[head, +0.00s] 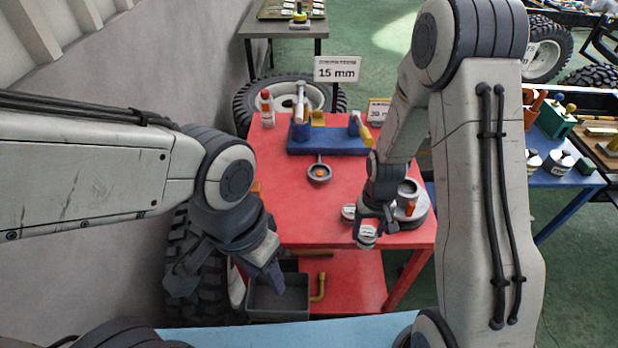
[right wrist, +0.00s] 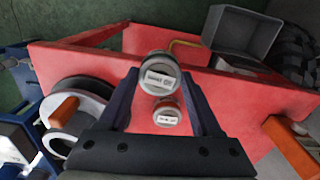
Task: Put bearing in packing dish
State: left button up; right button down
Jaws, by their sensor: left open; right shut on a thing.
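My right gripper (head: 372,226) is shut on a small round labelled tin (head: 366,238), by the front right of the red table. The right wrist view shows this tin (right wrist: 158,75) between the fingertips. A second labelled tin (right wrist: 166,113) stands on the table close by. A round grey dish (head: 419,214) stands at the table's right side, partly behind my right gripper, with an orange handle and a dark ring (right wrist: 62,145). I cannot tell for sure which item is the bearing. A small dark round pan (head: 318,174) holds something orange. My left gripper (head: 228,278) is open and empty, left of the table front.
A blue rack (head: 328,141) with tools stands at the table's back, with a red-capped bottle (head: 267,110) beside it. A grey bin (head: 278,300) sits below the front edge. The table's (head: 290,215) middle and left front are clear. A blue bench (head: 562,178) stands right.

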aim_at(319, 173)
jog(key=u, duration=1.4)
jog(key=k, duration=0.45)
jog(key=z, duration=1.05)
jog(key=i, duration=1)
